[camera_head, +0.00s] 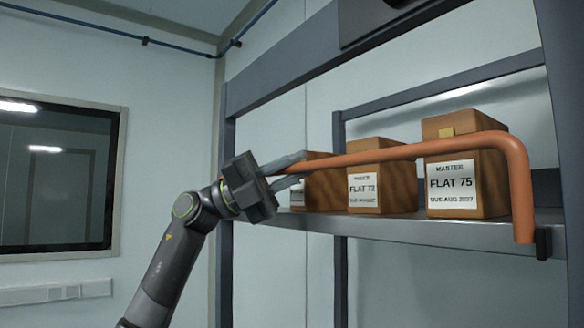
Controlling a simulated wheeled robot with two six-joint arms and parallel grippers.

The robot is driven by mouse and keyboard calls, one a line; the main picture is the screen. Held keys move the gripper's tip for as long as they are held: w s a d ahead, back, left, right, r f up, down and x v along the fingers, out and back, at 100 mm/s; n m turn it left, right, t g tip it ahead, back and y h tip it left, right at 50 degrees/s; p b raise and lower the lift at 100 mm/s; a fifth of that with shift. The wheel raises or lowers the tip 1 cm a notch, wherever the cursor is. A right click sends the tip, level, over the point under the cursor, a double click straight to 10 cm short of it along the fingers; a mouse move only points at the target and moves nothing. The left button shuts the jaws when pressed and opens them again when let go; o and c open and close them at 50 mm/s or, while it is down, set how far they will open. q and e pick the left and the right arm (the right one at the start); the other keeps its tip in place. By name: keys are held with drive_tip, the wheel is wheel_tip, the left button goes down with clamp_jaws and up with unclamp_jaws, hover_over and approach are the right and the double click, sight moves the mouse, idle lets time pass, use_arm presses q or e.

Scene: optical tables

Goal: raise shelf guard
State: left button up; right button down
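The shelf guard (430,150) is an orange bar that runs across the front of the shelf, in front of the boxes. At its right end it bends down to a dark bracket on the shelf edge. My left gripper (300,167) is at the bar's left end, its grey fingers overlapping the bar there. The fingers and gripper body hide that end, and I cannot tell whether they are closed on it. My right gripper is not in view.
Brown boxes with white labels, FLAT 75 (466,178), FLAT 72 (381,180) and a partly hidden one (323,187), stand on the grey metal shelf (420,231). Grey rack posts and an upper beam (285,80) frame it. A dark window (55,180) is on the left wall.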

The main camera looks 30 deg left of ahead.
use_arm(q)
drive_tip(key=o, duration=0.4)
drive_tip(key=shift+w+f, duration=0.15)
drive_tip(key=shift+f, duration=0.05)
drive_tip(key=shift+r, duration=0.1)
drive_tip(key=shift+a+f+b, duration=0.3)
drive_tip(key=shift+a+b, duration=0.1)
drive_tip(key=b+v, duration=0.7)
drive_tip(key=v, duration=0.9)
drive_tip(key=shift+a+b, duration=0.2)
drive_tip(key=shift+b, duration=0.1)
